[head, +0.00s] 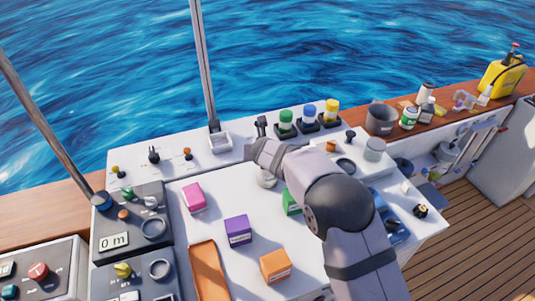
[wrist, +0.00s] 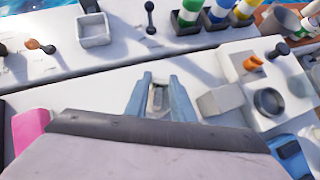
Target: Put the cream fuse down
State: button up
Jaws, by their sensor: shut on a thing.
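My gripper (wrist: 159,82) is shut on a small pale piece, the cream fuse (wrist: 158,98), which shows only as a narrow greyish shape between the two blue-grey fingers in the wrist view. In the head view, a pale rounded form (head: 266,180) shows below the end of my arm, over the white work surface (head: 220,205). I cannot tell whether the fuse touches the surface. A pale grey block-like shape (wrist: 220,99) lies right of the fingers, apart from them.
Pink (head: 193,197), purple (head: 237,230), orange (head: 275,266) and green (head: 292,203) blocks stand on the surface, near an orange tray (head: 209,272). An open white square holder (head: 219,141) stands behind. Green, blue and yellow-topped jars (head: 309,115) line the back.

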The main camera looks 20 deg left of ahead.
jog(key=shift+f, duration=0.2)
jog(key=o, duration=1)
jog(key=shift+r, duration=0.1)
jog(key=shift+r, duration=0.15)
jog(key=shift+s+d+r, duration=0.1)
jog(key=shift+s+r, duration=0.15)
jog(key=shift+r, duration=0.05)
jog(key=b+v, duration=0.2)
jog(key=v, duration=0.9)
jog(key=shift+s+d, duration=0.1)
